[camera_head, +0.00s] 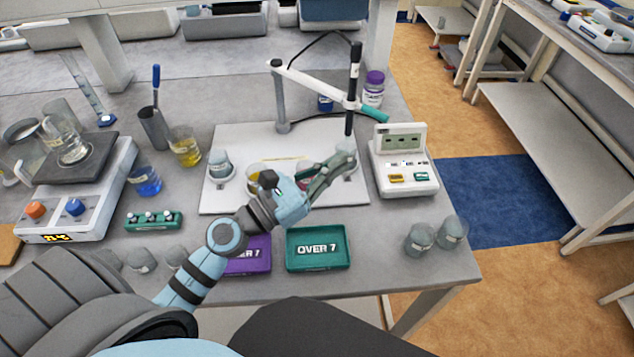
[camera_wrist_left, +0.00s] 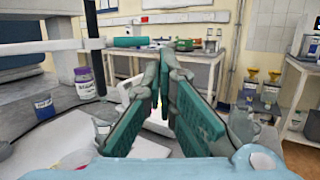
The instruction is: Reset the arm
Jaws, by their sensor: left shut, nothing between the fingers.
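My left arm reaches in from the lower left in the head view. Its gripper (camera_head: 340,165) is above the right part of the white board (camera_head: 235,137), with its fingers pointing right toward the pH meter. In the left wrist view the gripper's two green-padded fingers (camera_wrist_left: 165,80) come together at the tips, with nothing seen between them. The arm and gripper hide part of the board and of a yellow beaker (camera_head: 255,172) behind them. My right gripper is not in view.
The pH meter (camera_head: 404,165) stands right of the gripper. The probe stand (camera_head: 281,100) is behind it. A green tray (camera_head: 318,262) and a purple tray (camera_head: 258,262) lie in front. Grey-lidded jars (camera_head: 420,238) stand at the front right. A hotplate (camera_head: 80,200) is at the left.

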